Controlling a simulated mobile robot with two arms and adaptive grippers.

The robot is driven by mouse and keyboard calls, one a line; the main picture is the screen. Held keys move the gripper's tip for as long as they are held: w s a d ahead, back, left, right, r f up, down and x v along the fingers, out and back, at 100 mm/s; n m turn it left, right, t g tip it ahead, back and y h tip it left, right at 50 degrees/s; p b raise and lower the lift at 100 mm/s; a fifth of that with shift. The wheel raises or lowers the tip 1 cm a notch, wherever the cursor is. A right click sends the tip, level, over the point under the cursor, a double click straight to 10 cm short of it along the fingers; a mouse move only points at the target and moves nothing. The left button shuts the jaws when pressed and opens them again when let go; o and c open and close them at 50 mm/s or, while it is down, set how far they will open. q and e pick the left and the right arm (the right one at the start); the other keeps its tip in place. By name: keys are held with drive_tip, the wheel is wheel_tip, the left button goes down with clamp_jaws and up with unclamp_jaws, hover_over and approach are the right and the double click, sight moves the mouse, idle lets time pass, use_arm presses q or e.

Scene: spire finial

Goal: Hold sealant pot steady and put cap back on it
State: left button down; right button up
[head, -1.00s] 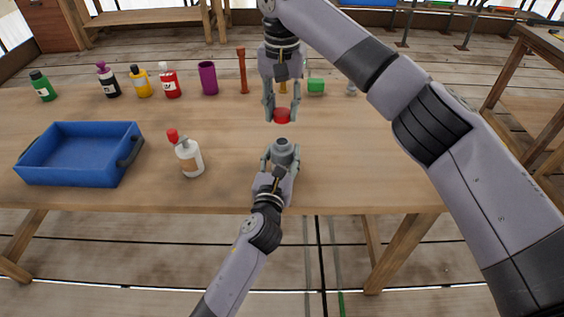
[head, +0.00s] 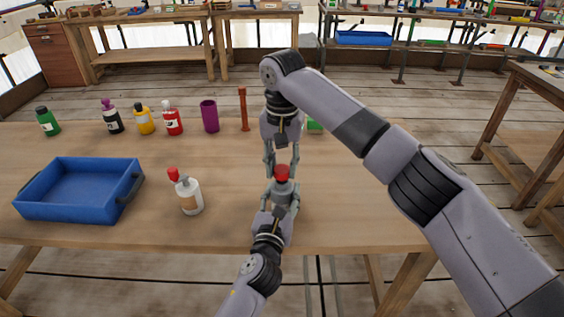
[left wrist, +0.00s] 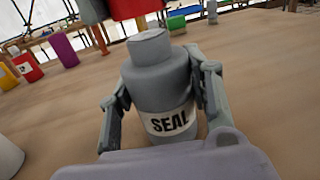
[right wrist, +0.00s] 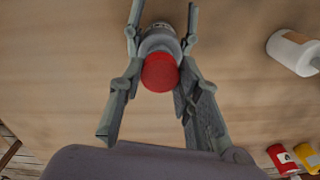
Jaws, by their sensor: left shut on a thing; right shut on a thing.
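The grey sealant pot (left wrist: 160,80) stands upright with a SEAL label, its bare neck showing in the left wrist view. My left gripper (head: 281,197) is shut around the pot's body. My right gripper (head: 281,166) points down and is shut on the red cap (head: 282,172). In the left wrist view the cap (left wrist: 132,8) hangs above the neck and appears apart from it. In the right wrist view the cap (right wrist: 160,72) covers part of the pot (right wrist: 157,40). Exact alignment over the neck cannot be told.
A white bottle with a red top (head: 188,195) stands left of the pot. A blue tray (head: 75,215) lies farther left. Several bottles, a purple cup (head: 209,116) and a reddish post (head: 244,110) line the back.

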sight(282, 197)
drive_tip(key=shift+f, duration=0.15)
drive_tip(key=shift+f, duration=0.75)
drive_tip(key=shift+f, duration=0.6)
idle(0.3)
drive_tip(key=m, duration=0.4)
drive_tip(key=shift+a+m, duration=0.1)
drive_tip(key=shift+m, duration=0.2)
drive_tip(key=m, duration=1.9)
